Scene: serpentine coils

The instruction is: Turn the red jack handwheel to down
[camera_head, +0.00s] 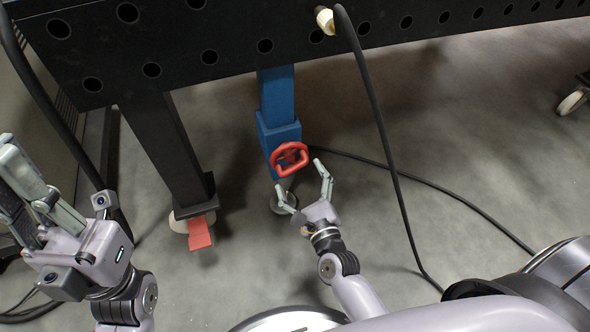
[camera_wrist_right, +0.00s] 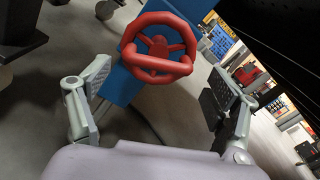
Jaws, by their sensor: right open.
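The red handwheel (camera_head: 290,159) is mounted on the front of the blue jack post (camera_head: 278,107) under the black table. In the right wrist view the handwheel (camera_wrist_right: 158,48) shows its rim, spokes and hub, ahead of my fingers. My right gripper (camera_head: 303,181) is open just below and in front of the wheel, with one finger to each side. In the right wrist view my right gripper (camera_wrist_right: 160,100) has a clear gap between its fingers, and the wheel stands beyond the gap. My left gripper (camera_head: 30,190) is raised at the left, far from the wheel.
The black perforated table (camera_head: 200,55) overhangs the post. A black leg (camera_head: 165,145) with a red pedal (camera_head: 199,233) stands left of the jack. A dark cable (camera_head: 385,130) hangs to the right of the wheel. Grey floor (camera_head: 460,130) at the right is mostly open.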

